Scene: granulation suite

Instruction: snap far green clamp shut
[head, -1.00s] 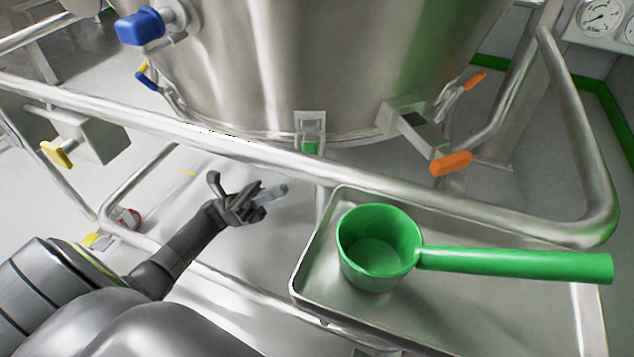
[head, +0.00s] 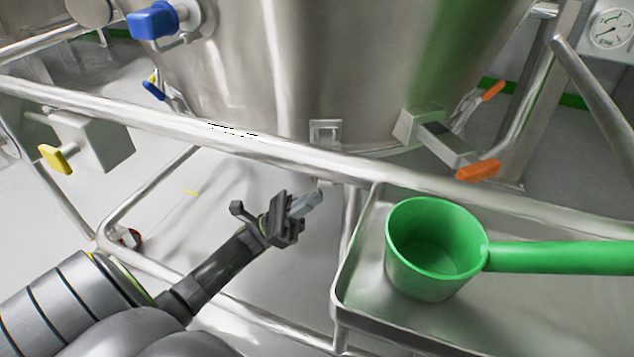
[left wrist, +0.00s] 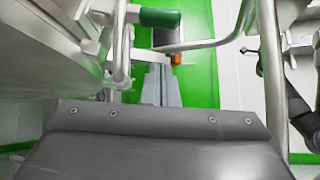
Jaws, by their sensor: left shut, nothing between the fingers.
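The steel bracket of a clamp (head: 325,132) sits on the lower edge of the steel vessel, just behind the rail, in the head view. A green clamp handle (left wrist: 160,17) shows at the top of the left wrist view, sticking out sideways; the rail hides it in the head view. My left gripper (head: 310,203) is shut and empty, below the rail and under the bracket, apart from it. Its fingertips (left wrist: 160,88) show in the left wrist view, below the green handle in the picture. My right gripper is not in view.
A steel rail (head: 270,149) runs between me and the vessel (head: 330,60). A tray (head: 350,270) with a green scoop (head: 435,245) stands right of my left gripper. Orange (head: 478,170), blue (head: 153,22) and yellow (head: 55,158) handles lie around the vessel and frame.

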